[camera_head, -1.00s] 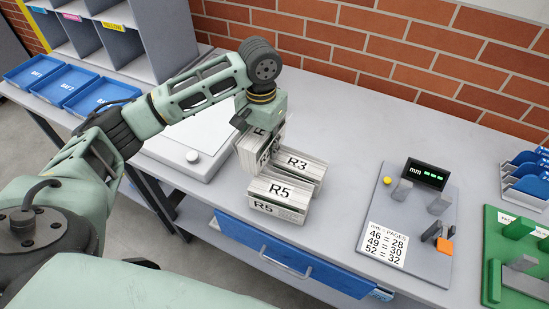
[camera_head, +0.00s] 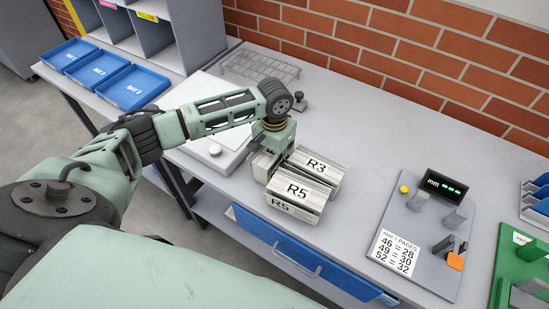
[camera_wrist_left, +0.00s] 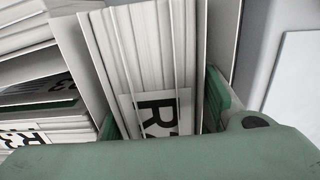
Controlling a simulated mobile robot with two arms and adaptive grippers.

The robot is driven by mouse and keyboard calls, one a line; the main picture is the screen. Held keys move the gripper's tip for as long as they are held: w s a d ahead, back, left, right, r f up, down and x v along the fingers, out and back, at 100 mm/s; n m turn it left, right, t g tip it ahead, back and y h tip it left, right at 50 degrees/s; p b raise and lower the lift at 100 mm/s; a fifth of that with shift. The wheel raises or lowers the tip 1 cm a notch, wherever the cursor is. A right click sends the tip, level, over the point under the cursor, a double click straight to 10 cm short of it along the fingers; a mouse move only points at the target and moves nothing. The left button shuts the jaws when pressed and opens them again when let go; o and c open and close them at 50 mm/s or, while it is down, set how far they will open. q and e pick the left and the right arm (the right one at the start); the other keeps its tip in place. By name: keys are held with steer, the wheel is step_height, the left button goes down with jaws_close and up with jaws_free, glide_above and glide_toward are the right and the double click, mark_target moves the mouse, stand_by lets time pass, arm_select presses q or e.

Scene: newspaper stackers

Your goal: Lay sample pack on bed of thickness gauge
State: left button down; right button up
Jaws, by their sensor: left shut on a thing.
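My left gripper (camera_head: 273,147) is shut on a white paper pack (camera_wrist_left: 145,60), with a green finger on each side of it in the left wrist view. The pack's label shows an R; the rest is partly hidden. In the head view the held pack is mostly hidden beside the stacked packs R3 (camera_head: 317,166) and R5 (camera_head: 298,190). The thickness gauge (camera_head: 405,222) is a grey plate to the right, with grey upright blocks, a dark mm display (camera_head: 446,186), a yellow button and an orange part (camera_head: 455,261). My right gripper is out of view.
A white flat-topped device (camera_head: 215,125) lies left of the packs, with a wire rack (camera_head: 260,68) behind. Blue trays (camera_head: 130,88) stand at far left. A green fixture (camera_head: 522,262) and blue holders are at right. Clear table lies between packs and gauge.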

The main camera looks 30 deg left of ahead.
arm_select(q)
steer(key=shift+f, duration=0.1)
steer(key=c, duration=1.4)
jaws_free()
